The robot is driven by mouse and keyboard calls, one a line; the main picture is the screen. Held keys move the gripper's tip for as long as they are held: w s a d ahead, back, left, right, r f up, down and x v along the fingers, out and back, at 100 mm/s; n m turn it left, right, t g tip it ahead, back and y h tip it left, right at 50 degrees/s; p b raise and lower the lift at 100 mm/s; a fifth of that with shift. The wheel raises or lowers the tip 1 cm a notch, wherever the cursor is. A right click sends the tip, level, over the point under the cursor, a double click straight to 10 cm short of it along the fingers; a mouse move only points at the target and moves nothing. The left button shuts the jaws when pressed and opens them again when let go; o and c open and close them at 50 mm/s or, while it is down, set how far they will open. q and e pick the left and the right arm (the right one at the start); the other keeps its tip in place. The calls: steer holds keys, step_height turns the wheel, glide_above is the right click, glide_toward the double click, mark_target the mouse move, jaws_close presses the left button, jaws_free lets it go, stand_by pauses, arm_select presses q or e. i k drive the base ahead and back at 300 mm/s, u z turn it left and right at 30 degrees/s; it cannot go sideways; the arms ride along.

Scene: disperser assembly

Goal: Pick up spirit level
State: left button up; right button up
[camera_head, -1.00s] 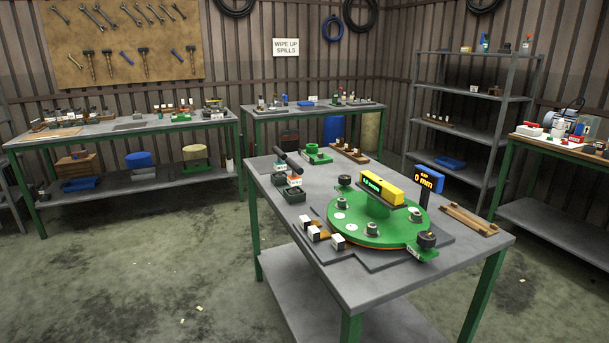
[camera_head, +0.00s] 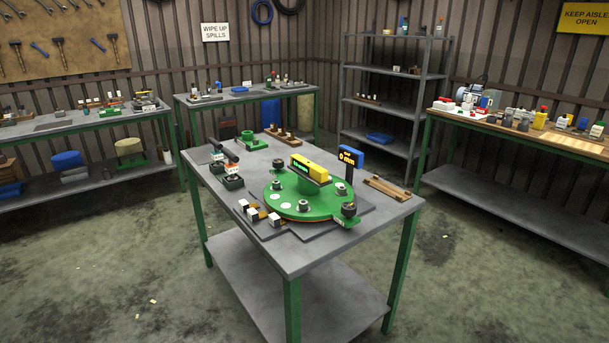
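The spirit level is a yellow bar (camera_head: 311,168) with a dark face and a green readout. It lies across the raised green hub in the middle of the round green disperser plate (camera_head: 291,208). The plate sits on a dark mat on the central table. Several grey bolt-like fittings stand around the plate. Neither of my grippers shows in the head view.
A grey shelf (camera_head: 392,102) and benches line the walls. The floor in front is open.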

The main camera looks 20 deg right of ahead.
mark_target(318, 173)
steer(key=k, duration=0.2)
steer(key=u, duration=1.2)
steer(key=i, duration=0.8)
steer(key=z, duration=4.05)
steer(key=i, duration=1.5)
